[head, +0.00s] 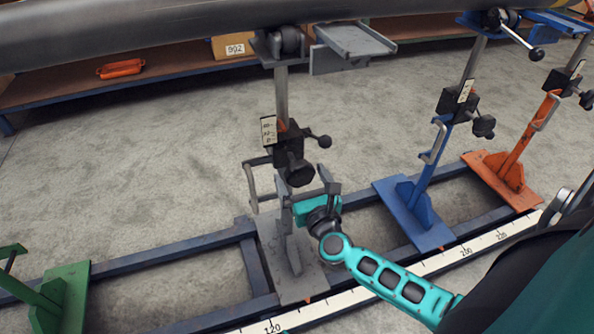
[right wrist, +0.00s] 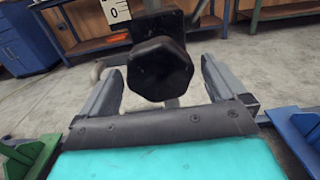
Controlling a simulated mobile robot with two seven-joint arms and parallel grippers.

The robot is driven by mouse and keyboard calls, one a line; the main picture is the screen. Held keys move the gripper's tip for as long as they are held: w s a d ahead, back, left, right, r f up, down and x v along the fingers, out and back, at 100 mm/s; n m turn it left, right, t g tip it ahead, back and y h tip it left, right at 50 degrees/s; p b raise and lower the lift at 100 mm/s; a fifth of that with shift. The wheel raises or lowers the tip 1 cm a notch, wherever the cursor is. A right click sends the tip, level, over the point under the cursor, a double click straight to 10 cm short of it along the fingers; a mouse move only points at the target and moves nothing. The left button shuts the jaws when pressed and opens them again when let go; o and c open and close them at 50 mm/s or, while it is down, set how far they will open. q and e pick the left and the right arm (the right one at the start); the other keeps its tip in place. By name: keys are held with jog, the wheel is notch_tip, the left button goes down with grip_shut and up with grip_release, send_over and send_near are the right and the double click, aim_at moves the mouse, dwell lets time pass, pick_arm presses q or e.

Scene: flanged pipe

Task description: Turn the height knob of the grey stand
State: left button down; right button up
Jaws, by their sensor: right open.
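The grey stand (head: 291,250) stands on the floor rails at the middle of the head view, its post rising to a roller head under the pipe. Its height knob (head: 300,173) is black and faceted, low on the dark clamp block. It fills the middle of the right wrist view (right wrist: 160,70). My right gripper (head: 308,186) is open just below the knob. In the right wrist view its two grey fingers (right wrist: 162,88) lie left and right of the knob, with gaps showing; I cannot tell how deep the knob sits between them. My left gripper is not in view.
A smaller side lever (head: 322,141) sticks out right of the clamp block. A blue stand (head: 419,206) and an orange stand (head: 508,168) are to the right, a green stand (head: 62,296) to the left. The grey pipe (head: 150,27) crosses above. A scale strip (head: 440,261) runs along the front rail.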

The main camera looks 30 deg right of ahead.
aim_at(302, 179)
jog(key=shift+x, duration=1.55)
jog(key=c, duration=1)
jog(key=shift+n, duration=0.4)
